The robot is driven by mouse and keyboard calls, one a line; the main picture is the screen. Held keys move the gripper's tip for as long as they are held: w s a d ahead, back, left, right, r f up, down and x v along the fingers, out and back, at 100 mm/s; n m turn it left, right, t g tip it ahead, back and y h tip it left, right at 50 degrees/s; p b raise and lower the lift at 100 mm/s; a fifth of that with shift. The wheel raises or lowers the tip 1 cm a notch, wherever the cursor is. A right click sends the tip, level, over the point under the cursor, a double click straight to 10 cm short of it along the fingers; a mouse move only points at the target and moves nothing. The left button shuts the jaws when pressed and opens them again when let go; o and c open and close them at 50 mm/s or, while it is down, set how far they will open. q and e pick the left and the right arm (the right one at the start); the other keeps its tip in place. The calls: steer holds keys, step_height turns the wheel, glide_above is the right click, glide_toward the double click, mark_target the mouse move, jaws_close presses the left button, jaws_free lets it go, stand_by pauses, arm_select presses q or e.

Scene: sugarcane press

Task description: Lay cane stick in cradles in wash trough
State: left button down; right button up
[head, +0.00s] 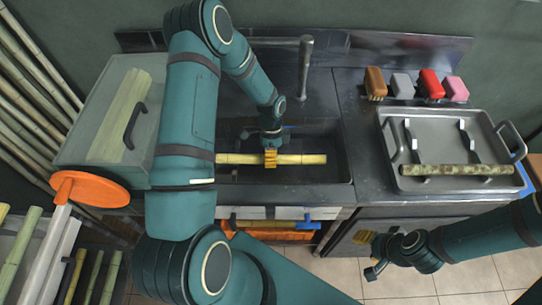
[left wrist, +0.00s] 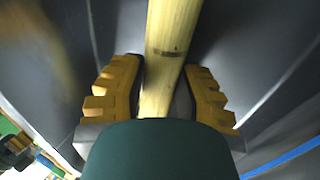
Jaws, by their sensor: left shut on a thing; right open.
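A pale yellow cane stick (head: 305,159) lies level, left to right, across the dark wash trough (head: 318,173). My left gripper (head: 270,158) points down and is shut on the stick near its middle. In the left wrist view the stick (left wrist: 168,45) runs between the two yellow fingers (left wrist: 168,95). I cannot tell whether the stick touches cradles; any beneath it are hidden by the stick and my arm. My right gripper (head: 370,254) is open and empty, low in front of the counter.
A tap (head: 305,65) rises behind the trough. A grey bin (head: 85,95) and an orange disc (head: 90,188) are at left.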

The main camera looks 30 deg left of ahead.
arm_select(q)
steer(key=shift+f, duration=0.45)
jaws_free()
stand_by(0.3)
steer(key=shift+p+v, duration=1.6)
steer(key=shift+v, duration=1.9)
